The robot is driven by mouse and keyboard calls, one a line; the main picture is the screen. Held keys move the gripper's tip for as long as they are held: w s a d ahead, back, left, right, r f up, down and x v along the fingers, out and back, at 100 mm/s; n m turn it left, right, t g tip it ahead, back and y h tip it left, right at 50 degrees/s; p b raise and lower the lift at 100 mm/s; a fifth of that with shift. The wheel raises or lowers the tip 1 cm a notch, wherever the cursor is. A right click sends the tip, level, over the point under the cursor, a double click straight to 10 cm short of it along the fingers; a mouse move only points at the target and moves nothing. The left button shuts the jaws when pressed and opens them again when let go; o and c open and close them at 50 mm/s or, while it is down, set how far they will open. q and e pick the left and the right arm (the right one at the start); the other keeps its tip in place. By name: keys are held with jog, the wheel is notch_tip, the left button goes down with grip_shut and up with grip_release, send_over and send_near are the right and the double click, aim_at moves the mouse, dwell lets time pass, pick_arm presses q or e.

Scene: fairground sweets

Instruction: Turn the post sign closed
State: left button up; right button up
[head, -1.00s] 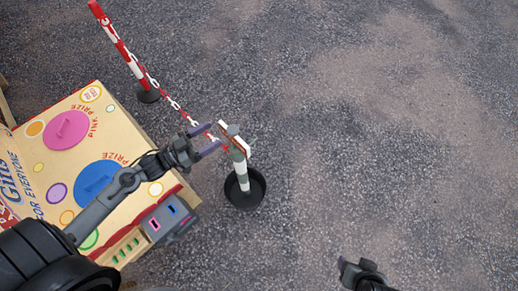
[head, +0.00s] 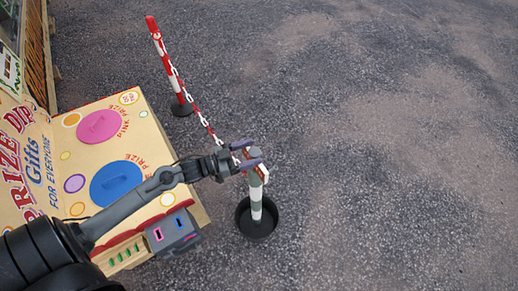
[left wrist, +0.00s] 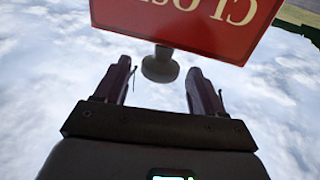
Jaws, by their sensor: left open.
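The post sign is a grey-and-white striped post (head: 257,207) in a round black base, with a small sign seen nearly edge-on at its top (head: 264,173) in the head view. A grey round knob (left wrist: 160,67) shows below the sign's edge. My left gripper (head: 246,155) is open at the post top; its fingers (left wrist: 162,92) lie either side of the knob in the wrist picture. Contact cannot be told. My right gripper is out of view.
A prize-dip stall counter (head: 142,133) with pink and blue lids lies left of the post, under my left arm. A red-and-white chain (head: 202,118) runs from the post top to a striped post (head: 170,65). Open asphalt lies to the right.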

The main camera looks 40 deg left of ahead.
aim_at(259, 150)
pick_arm(q)
jog(key=shift+x, duration=1.8)
grip_shut()
